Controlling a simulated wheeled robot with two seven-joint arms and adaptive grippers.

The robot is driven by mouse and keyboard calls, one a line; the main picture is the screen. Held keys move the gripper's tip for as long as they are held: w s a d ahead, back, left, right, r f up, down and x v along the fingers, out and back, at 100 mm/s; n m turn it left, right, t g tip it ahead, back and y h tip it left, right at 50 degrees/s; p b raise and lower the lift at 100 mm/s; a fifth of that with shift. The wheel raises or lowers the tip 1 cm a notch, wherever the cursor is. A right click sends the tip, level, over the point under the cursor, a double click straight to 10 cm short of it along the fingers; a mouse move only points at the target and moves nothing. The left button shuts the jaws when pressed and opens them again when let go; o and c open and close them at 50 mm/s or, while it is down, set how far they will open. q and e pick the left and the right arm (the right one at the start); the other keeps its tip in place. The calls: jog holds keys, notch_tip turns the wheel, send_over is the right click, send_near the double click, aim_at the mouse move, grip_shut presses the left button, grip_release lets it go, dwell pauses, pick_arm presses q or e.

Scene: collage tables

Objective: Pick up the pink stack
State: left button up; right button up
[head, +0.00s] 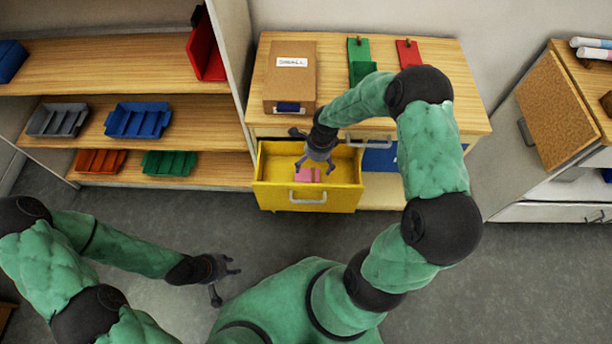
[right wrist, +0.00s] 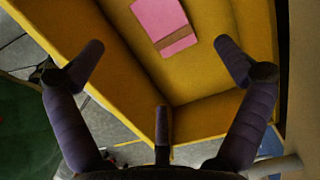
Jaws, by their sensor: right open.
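The pink stack (head: 307,174) lies flat in the open yellow drawer (head: 350,196). In the right wrist view the pink stack (right wrist: 160,20) has a brown band across it and lies on the drawer floor near the top edge of the picture. My right gripper (head: 315,168) reaches into or just over the drawer, close to the stack. In the right wrist view its fingers (right wrist: 160,60) are spread apart with nothing between them, and the stack lies beyond the fingertips. My left gripper (head: 226,276) is low at the left, over the floor, its fingers apart and empty.
A cardboard box labelled SMALL (head: 290,82), a green holder (head: 360,62) and a red one (head: 409,55) are on the wooden cabinet top. Shelves at left hold a blue tray (head: 138,120), a grey tray (head: 58,120) and others. A corkboard (head: 556,108) stands at right.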

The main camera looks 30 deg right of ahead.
jog(key=b, duration=0.1)
send_over(307, 178)
jog(key=d, duration=0.1)
jog(key=f, duration=0.4)
jog(key=shift+s+d+f, duration=0.1)
jog(key=shift+s+f, duration=0.1)
jog(key=shift+s, duration=0.05)
jog(key=f+b, duration=0.1)
jog(key=f, duration=0.1)
jog(key=a+f+b, duration=0.1)
jog(key=f, duration=0.2)
jog(key=shift+w, duration=0.2)
jog(key=c, duration=1.1)
